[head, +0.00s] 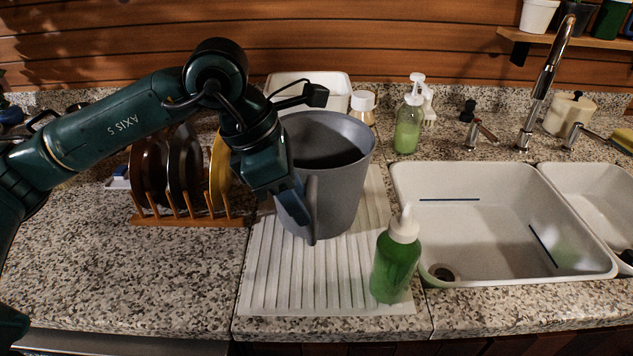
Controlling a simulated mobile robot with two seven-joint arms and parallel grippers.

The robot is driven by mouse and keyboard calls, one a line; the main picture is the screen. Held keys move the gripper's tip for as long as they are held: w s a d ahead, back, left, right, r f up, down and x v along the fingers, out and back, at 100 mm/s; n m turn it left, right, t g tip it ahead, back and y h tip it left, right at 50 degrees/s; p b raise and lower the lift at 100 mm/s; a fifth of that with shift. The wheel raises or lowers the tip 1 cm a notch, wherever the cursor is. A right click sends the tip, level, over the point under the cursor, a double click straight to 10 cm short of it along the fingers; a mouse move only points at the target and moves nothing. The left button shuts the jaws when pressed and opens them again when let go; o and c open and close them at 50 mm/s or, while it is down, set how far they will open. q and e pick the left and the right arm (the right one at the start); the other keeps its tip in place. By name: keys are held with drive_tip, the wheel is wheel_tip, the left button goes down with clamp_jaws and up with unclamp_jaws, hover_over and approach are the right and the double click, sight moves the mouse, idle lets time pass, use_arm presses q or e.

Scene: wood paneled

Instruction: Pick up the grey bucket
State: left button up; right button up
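The grey bucket (343,185) stands upright on the white ribbed drainboard (277,285) beside the sink. It is open at the top and looks dark and empty inside, though its bottom is hidden. My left gripper (304,222) reaches down from the left and is at the bucket's near left side, covering part of its wall. Its fingers point down and overlap the bucket in the picture. I cannot tell whether they touch or grip it. My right gripper is not in view.
A green bottle with a white cap (395,262) stands close to the bucket's front right. A wooden rack with plates (190,220) is to the left. A soap dispenser (409,125), a white jar (362,102) and a white container (308,84) stand behind. The sink (490,225) lies right.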

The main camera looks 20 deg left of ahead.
use_arm(q)
drive_tip(key=shift+x, duration=1.75)
drive_tip(key=shift+w, duration=0.1)
clamp_jaws()
drive_tip(key=shift+r, duration=0.1)
